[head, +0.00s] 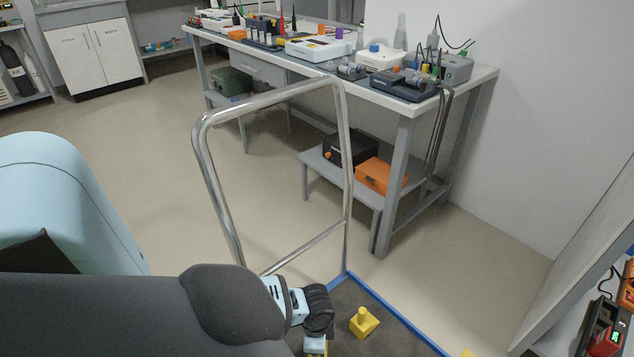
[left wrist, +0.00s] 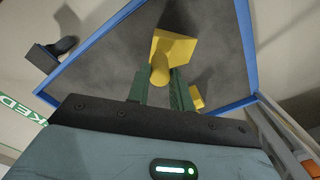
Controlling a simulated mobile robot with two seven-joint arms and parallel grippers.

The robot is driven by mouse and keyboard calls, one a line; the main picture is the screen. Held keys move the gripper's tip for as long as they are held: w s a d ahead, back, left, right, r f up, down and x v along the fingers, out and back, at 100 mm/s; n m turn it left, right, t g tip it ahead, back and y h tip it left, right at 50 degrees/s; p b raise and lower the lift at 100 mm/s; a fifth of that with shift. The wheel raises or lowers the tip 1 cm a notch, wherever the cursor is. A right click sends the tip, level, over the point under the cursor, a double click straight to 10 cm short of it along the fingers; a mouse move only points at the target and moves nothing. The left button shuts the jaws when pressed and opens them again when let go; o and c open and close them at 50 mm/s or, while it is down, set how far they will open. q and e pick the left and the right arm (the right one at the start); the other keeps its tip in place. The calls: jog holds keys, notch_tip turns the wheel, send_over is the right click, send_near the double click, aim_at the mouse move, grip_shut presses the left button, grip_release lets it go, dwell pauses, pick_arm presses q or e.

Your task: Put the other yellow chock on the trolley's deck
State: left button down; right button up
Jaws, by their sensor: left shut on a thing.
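My left gripper (left wrist: 160,76) is shut on the round knob of a yellow chock (left wrist: 174,46), which is over the trolley's dark deck (left wrist: 110,60) in the left wrist view. I cannot tell whether this chock touches the deck. In the head view my left gripper (head: 316,343) is at the bottom edge, and its held chock is mostly hidden or cut off. Another yellow chock (head: 364,324) stands knob up on the deck (head: 391,340), right of the gripper. It shows partly behind a finger in the left wrist view (left wrist: 196,98). My right gripper is not in view.
The trolley's chrome handle (head: 200,160) rises behind the deck, which has a blue rim (head: 395,309). A workbench (head: 440,100) with devices stands beyond, with a lower shelf (head: 335,178) holding an orange case (head: 381,176). Floor is clear between them.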

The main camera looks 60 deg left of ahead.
pick_arm(q)
jog(key=shift+f, duration=0.8)
jog(key=shift+w, duration=0.1)
jog(key=shift+f+b, duration=0.15)
jog(key=shift+b, duration=0.15)
jog(key=c, duration=1.5)
grip_release()
jog(key=shift+o, duration=1.3)
